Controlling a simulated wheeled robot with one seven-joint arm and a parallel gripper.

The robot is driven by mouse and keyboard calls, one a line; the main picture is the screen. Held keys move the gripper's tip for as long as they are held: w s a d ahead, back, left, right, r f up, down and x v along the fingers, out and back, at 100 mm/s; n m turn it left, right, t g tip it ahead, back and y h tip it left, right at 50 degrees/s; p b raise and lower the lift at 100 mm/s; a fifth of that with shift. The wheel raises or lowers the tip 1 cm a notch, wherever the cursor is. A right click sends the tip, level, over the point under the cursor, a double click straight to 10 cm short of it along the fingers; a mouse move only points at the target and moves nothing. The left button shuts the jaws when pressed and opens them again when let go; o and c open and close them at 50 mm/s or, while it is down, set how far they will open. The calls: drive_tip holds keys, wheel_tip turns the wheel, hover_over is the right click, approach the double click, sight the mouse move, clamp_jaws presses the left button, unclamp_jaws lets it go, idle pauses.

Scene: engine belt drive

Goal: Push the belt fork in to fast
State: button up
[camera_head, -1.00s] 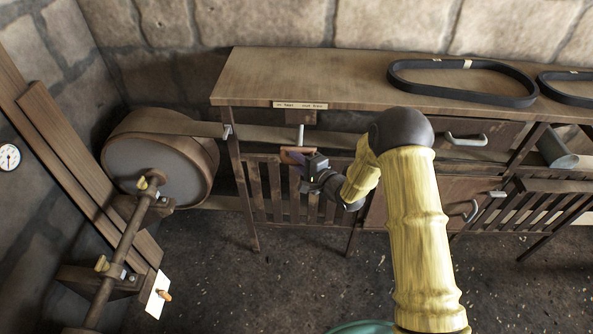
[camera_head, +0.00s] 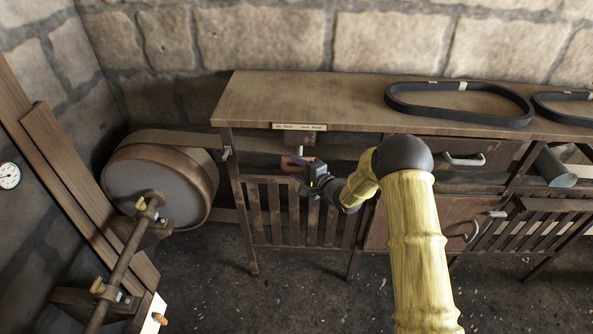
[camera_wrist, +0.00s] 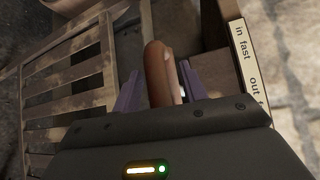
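The belt fork's brown wooden handle (camera_head: 297,161) is in front of the bench, below the label plate. A short piece of its pale metal rod (camera_head: 299,150) shows behind it. My gripper (camera_head: 301,166) is at the handle. In the wrist view, the handle (camera_wrist: 160,75) stands between the two purple fingers of my gripper (camera_wrist: 160,82). A gap shows between the left finger and the handle; the right finger is very close to it, and contact cannot be told. The label plate (camera_wrist: 245,60) reads "in fast", with "out" and a cut-off word beyond.
A wooden bench (camera_head: 330,95) carries dark belt loops (camera_head: 460,104). A slatted panel (camera_head: 262,208) lies below the fork. A large drum (camera_head: 155,185) with a flat belt (camera_head: 180,138) is at the left. Drawer handles (camera_head: 464,161) stick out at the right.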

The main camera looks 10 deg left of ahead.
drive_tip(key=shift+s, duration=0.15)
drive_tip(key=b+v, duration=0.2)
drive_tip(key=v, duration=1.5)
drive_tip(key=shift+d, duration=0.2)
